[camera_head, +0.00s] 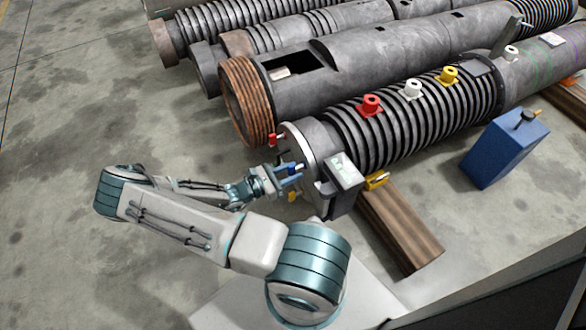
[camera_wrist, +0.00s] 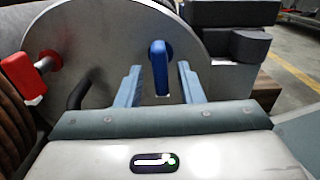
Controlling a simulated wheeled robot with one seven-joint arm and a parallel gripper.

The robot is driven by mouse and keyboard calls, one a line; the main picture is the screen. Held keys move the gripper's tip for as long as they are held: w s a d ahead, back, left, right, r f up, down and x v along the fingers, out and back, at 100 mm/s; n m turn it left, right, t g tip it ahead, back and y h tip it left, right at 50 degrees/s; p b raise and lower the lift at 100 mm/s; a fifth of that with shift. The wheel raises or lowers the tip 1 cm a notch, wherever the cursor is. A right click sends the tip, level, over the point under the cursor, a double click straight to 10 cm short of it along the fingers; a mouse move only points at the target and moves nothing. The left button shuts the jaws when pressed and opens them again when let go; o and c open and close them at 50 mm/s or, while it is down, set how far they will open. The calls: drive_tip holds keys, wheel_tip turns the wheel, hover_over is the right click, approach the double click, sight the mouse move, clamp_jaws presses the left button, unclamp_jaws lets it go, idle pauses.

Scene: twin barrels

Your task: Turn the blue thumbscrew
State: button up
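The blue thumbscrew (camera_wrist: 160,62) stands on the round grey end plate (camera_wrist: 100,50) of the nearest barrel. In the wrist view its flat handle is upright and lies between my two fingers, with a gap on each side. My gripper (camera_wrist: 159,80) is open and faces the plate. In the head view my gripper (camera_head: 287,178) is at the barrel's near end, and the blue thumbscrew (camera_head: 293,166) is partly hidden by the fingers. Whether the fingertips reach past the handle is hard to tell.
A red thumbscrew (camera_wrist: 24,78) sits left of the blue one on the plate. A grey box (camera_head: 343,170) juts out beside the plate. Wooden beams (camera_head: 400,230) lie under the barrel, and a blue block (camera_head: 505,148) stands to the right. Open floor (camera_head: 90,100) lies left.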

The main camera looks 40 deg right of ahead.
drive_tip(key=shift+a+f, duration=0.15)
drive_tip(key=shift+a, duration=0.1)
drive_tip(key=b+v, duration=0.3)
drive_tip(key=v, duration=0.3)
drive_tip(key=shift+a, duration=0.2)
idle(0.5)
